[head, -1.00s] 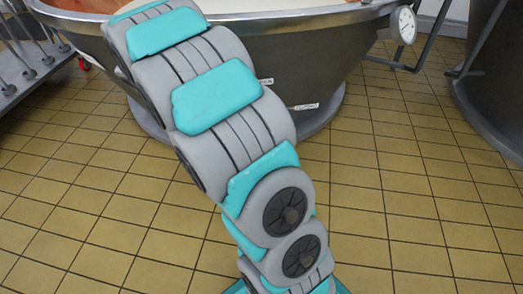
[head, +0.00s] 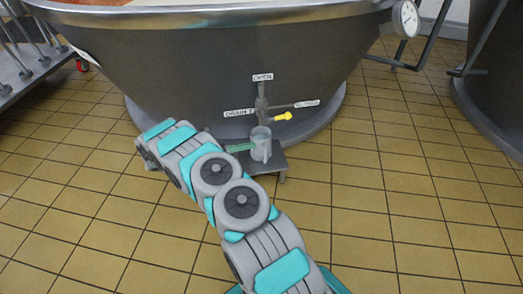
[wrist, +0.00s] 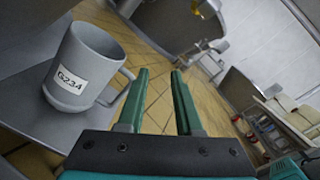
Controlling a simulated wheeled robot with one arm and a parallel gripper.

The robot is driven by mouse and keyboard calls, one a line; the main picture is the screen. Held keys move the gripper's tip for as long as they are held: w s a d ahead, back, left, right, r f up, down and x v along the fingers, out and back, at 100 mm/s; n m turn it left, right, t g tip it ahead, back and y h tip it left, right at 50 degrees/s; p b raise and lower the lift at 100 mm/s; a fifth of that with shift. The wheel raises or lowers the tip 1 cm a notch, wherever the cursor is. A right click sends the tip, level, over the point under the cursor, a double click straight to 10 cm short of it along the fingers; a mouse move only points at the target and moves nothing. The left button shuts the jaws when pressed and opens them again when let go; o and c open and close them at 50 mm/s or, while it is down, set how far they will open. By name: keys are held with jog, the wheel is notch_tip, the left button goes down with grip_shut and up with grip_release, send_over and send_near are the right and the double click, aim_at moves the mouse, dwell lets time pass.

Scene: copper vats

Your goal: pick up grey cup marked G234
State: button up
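The grey cup (head: 261,143) stands upright on a low grey stand (head: 270,163) at the foot of the vat. In the wrist view the grey cup (wrist: 86,65) is at the left, with a white label reading G234. Its handle points right, toward my fingers. My gripper (wrist: 159,72) is open, with nothing between its green fingers. The cup is outside them, beside the left finger. In the head view a green finger shows just left of the cup; the rest of my gripper is mostly hidden behind my arm.
A large vat (head: 190,75) rises behind the cup. Its drain valve with a yellow handle (head: 283,116) is just above the cup. Another vat (head: 495,85) stands at the right, a wheeled rack (head: 30,65) at the left. The tiled floor (head: 400,200) is clear.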

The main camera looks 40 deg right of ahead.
aim_at(265, 150)
jog(key=f+n, duration=0.1)
jog(key=f, duration=0.1)
jog(key=f+h, duration=0.1)
jog(key=f, duration=0.1)
jog(key=w+f+n, duration=0.1)
jog(key=f, duration=0.1)
jog(key=shift+w+f+n+t+h+b, duration=0.1)
jog(key=shift+f+n+t+h+b, duration=0.1)
jog(key=shift+n+t+h+b, duration=0.15)
jog(key=shift+d+f, duration=0.1)
jog(key=shift+b+x, duration=0.35)
jog(key=shift+x, duration=3.4)
grip_shut()
